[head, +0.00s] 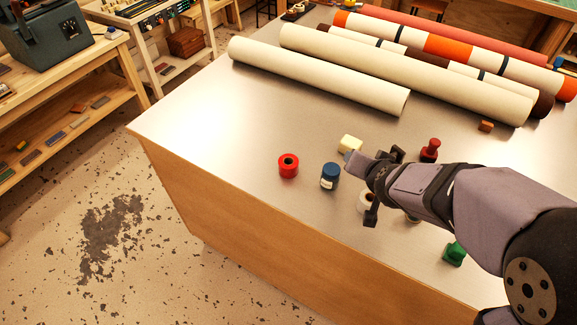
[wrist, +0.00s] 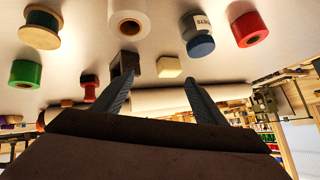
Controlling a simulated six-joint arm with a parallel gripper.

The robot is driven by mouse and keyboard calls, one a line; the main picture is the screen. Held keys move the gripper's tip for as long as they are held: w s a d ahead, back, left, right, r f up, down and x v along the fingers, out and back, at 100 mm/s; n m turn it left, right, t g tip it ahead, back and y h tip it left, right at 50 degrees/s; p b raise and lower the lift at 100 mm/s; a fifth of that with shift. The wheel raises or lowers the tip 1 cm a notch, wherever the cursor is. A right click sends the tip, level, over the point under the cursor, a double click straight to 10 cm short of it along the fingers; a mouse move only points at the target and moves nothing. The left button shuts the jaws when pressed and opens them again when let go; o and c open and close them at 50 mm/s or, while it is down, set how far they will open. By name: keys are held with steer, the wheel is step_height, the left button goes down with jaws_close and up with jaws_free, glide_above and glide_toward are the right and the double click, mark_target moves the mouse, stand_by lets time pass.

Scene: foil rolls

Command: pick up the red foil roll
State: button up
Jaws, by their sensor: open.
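The red foil roll (head: 288,165) stands upright on the metal-topped table, near its front edge, with a dark core hole on top. It also shows at the upper right of the wrist view (wrist: 249,30). My gripper (head: 362,170) is above the table to the right of the red roll, apart from it, with the blue jar between them in the head view. In the wrist view the two fingers (wrist: 158,80) are spread with nothing held between them.
A blue jar (head: 329,176) stands just right of the red roll. A cream block (head: 350,143), a white roll (head: 364,203), a red stamp-like piece (head: 430,151) and a green roll (head: 454,253) are nearby. Long rolls (head: 318,75) lie behind. Table left of the red roll is clear.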

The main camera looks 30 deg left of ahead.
steer(key=a+r+t, duration=0.1)
steer(key=a, duration=0.2)
steer(key=a+r+n+t+b, duration=0.1)
steer(key=a, duration=0.2)
steer(key=w+a+r+n+t, duration=0.1)
steer(key=a, duration=0.2)
steer(key=shift+w+r+b, duration=0.1)
steer(key=shift+b, duration=0.25)
steer(key=s+a+n+t+b, duration=0.1)
steer(key=a, duration=0.2)
steer(key=b, duration=0.3)
glide_toward(289, 162)
steer(key=shift+t, duration=0.3)
steer(key=w, duration=0.1)
steer(key=w+a+f, duration=0.1)
steer(key=w+f, duration=0.1)
steer(key=shift+w+a+f, duration=0.1)
steer(key=shift+a+f, duration=0.15)
steer(key=shift+p+x, duration=1.3)
steer(key=shift+x, duration=2.4)
steer(key=shift+f, duration=0.15)
steer(key=c, duration=1.2)
